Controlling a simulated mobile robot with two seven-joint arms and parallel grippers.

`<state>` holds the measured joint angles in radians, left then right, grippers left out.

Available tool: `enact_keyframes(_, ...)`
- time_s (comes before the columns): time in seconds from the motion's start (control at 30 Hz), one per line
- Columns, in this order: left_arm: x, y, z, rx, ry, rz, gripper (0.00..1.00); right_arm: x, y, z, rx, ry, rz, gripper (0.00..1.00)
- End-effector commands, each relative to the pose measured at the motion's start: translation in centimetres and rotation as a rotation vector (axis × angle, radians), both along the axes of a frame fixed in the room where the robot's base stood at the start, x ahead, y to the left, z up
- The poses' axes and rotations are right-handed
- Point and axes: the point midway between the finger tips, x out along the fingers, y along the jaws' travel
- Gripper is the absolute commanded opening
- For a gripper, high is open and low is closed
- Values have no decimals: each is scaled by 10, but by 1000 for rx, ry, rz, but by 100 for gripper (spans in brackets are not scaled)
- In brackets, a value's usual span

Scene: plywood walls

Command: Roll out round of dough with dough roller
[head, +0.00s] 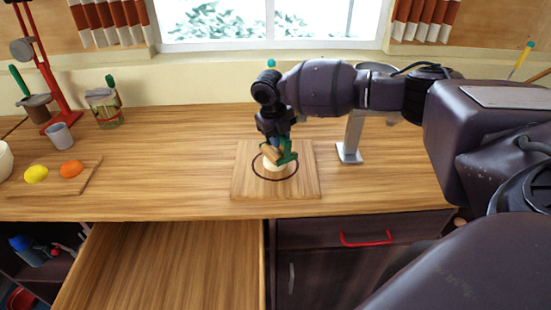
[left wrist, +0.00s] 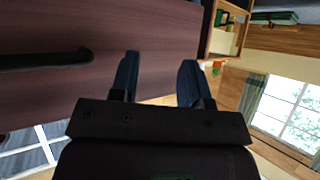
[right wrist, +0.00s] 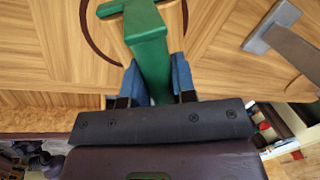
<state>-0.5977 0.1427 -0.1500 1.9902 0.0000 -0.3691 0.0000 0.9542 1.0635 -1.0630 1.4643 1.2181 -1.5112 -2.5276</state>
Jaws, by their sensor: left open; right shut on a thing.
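A dough roller with a green handle (head: 288,152) and a wooden roller (head: 270,153) is over the wooden board (head: 243,186) in the head view. The pale round of dough (head: 272,166) lies under it, inside a dark ring drawn on the board, and is partly hidden. I cannot tell whether the roller touches the dough. My right gripper (head: 277,138) is shut on the green handle, which also shows between its fingers in the right wrist view (right wrist: 148,50). My left gripper (left wrist: 157,80) is open and empty, facing a dark panel with a handle; it is outside the head view.
A cutting board with a lemon (head: 36,174) and an orange (head: 71,169) lies at left, near a grey cup (head: 60,136) and a jar (head: 104,107). A metal stand (head: 350,140) is right of the board.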

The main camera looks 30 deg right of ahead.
Motion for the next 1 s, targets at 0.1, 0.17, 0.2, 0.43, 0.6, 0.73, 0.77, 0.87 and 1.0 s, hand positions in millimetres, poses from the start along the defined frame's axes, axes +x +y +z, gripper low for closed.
enact_keyframes(0.1, 0, 0, -1, 0, 0, 0, 43, -1, 0, -3, 0, 5, 1, 6)
enact_keyframes(0.17, 0, 0, 0, 0, 0, 0, 43, -1, 1, -3, 0, 5, 1, 6)
enact_keyframes(0.2, 0, 0, 0, 0, -1, 0, 43, -1, 1, -3, 0, 5, 1, 6)
enact_keyframes(0.43, 1, 0, 9, 0, -4, 0, 43, -1, 11, 0, 1, 5, 1, 6)
enact_keyframes(0.6, 0, 0, 14, 0, -4, 1, 43, -1, 20, 1, 0, 4, 1, 6)
enact_keyframes(0.73, -2, 0, 13, 0, -1, 2, 43, 0, 20, 0, 0, 3, 0, 6)
enact_keyframes(0.77, -2, 1, 13, 0, -1, 2, 43, 0, 20, 0, 0, 3, 0, 6)
enact_keyframes(0.87, -2, 1, 12, 0, 0, 2, 43, 0, 20, 0, 0, 2, 0, 6)
enact_keyframes(1.0, -2, 1, 13, 0, 0, 2, 43, 0, 19, 1, 0, 2, 0, 6)
